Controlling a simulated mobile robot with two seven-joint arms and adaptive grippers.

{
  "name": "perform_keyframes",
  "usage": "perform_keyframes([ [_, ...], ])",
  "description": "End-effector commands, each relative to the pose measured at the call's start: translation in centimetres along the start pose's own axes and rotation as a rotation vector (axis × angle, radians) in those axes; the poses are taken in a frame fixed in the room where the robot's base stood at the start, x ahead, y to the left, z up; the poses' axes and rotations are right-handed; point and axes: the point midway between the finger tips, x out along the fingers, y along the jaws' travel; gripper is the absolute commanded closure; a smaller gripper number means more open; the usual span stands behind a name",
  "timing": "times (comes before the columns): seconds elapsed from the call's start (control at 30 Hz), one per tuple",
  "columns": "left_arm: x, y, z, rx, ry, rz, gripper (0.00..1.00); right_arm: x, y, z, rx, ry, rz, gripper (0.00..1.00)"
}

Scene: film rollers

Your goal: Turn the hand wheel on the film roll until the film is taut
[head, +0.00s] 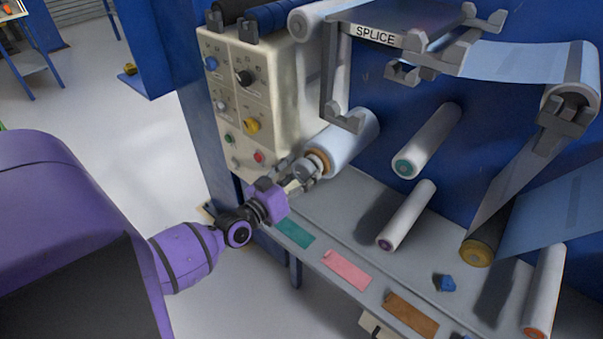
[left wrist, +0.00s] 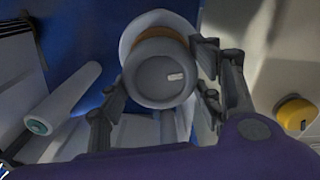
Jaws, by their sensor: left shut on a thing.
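The film roll (head: 345,142) is a pale blue-white cylinder that sticks out from the blue machine wall. At its near end is a brown ring and a grey hand wheel, which shows best in the left wrist view (left wrist: 162,82) as a round knob with a small white mark. My left gripper (head: 305,175) reaches the wheel from the front left and is shut on it. In the left wrist view its fingers stand on both sides of the wheel. My right gripper is not in view.
A control box (head: 250,100) with knobs and buttons stands close to the left of the roll. Rollers (head: 428,140) and (head: 407,215) stick out to the right. Below, a grey ledge (head: 345,210) carries green, pink and brown strips. A splice table (head: 375,36) hangs above.

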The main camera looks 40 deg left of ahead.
Motion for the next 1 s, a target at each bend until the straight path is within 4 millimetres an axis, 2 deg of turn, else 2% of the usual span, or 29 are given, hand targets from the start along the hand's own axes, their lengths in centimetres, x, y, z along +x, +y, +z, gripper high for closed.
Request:
perform_keyframes([
  [0.7,0.03,-0.14,0.00,-0.582,-0.001,0.003,0.67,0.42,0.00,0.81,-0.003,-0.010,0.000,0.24],
  [1.0,0.06,-0.20,-0.08,-0.736,0.001,0.003,0.67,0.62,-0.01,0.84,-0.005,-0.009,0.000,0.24],
])
